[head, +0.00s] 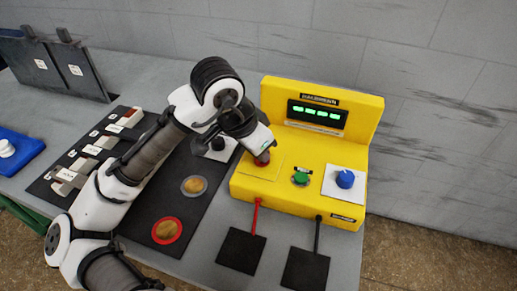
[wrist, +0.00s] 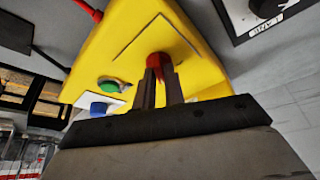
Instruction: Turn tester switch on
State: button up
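The yellow tester (head: 325,150) stands on the bench, its display (head: 316,114) lit with green characters. A red switch (head: 262,160) sits on the left of its panel, partly hidden by my gripper (head: 264,152). In the wrist view the red switch (wrist: 158,59) shows at the fingertips of my gripper (wrist: 160,74). The two fingers are close together, with red between their tips. A green button (head: 301,177) is at the middle of the panel and a blue knob (head: 345,179) on a white plate at the right.
A red lead (head: 256,216) and a black lead (head: 317,235) run from the tester's front to dark pads. A black mat (head: 205,183) with round pieces lies to the left. Dark upright panels (head: 58,66) stand at the back left.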

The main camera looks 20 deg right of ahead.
jog(key=o, duration=0.4)
jog(key=v, duration=1.3)
jog(key=shift+r, duration=0.45)
jog(key=shift+a, duration=0.1)
